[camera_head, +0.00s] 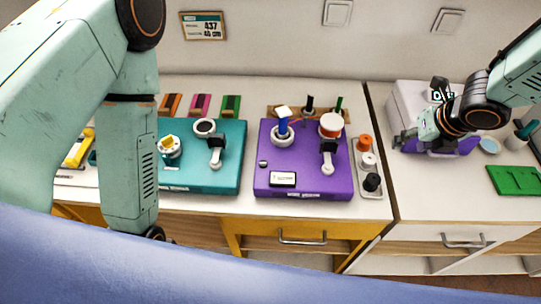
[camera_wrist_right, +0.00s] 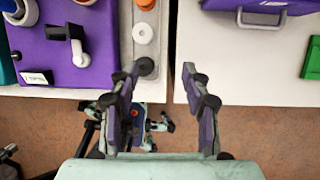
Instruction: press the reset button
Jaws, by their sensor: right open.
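No readable label shows which control is the reset button. A grey strip (camera_head: 380,192) beside the purple board carries an orange knob (camera_head: 365,142), a white knob (camera_head: 368,160) and a black knob (camera_head: 372,182). The purple board (camera_head: 305,188) also has a small dark round piece and a white label plate (camera_head: 283,179). My right gripper (camera_head: 403,142) is open and empty, above the right counter in the head view.
A teal board (camera_head: 228,180) stands left of the purple one. A pale machine with a purple base stands behind my right gripper. A green plate (camera_head: 515,180) lies on the right counter. A gap separates the two counters. The right counter's front is clear.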

